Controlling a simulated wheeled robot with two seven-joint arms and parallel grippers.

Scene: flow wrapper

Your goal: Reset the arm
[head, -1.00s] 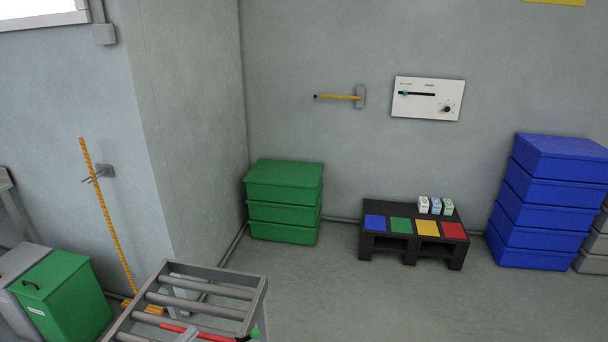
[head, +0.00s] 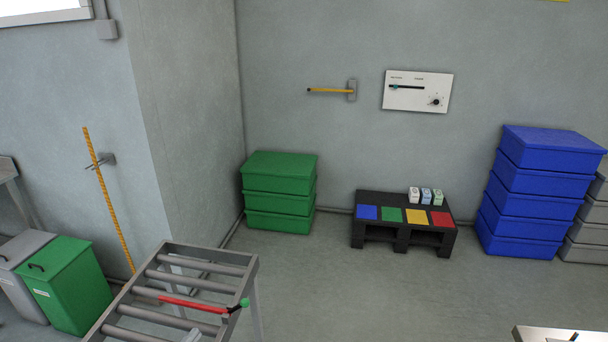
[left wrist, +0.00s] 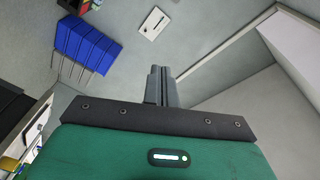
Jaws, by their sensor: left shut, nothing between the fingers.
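My left gripper (left wrist: 160,85) shows in the left wrist view as two dark grey fingers pressed together with nothing between them. They point out over open floor and wall, clear of any object. The rest of the left arm is out of frame there. My right gripper is in neither view.
A roller table (head: 168,256) with a red-handled tool (head: 190,303) on it stands at the lower left. Green bins (head: 280,190), a black pallet stand (head: 402,240) and blue crates (head: 545,190) line the wall. A pale tabletop (head: 550,333) enters at the lower right. The middle floor is clear.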

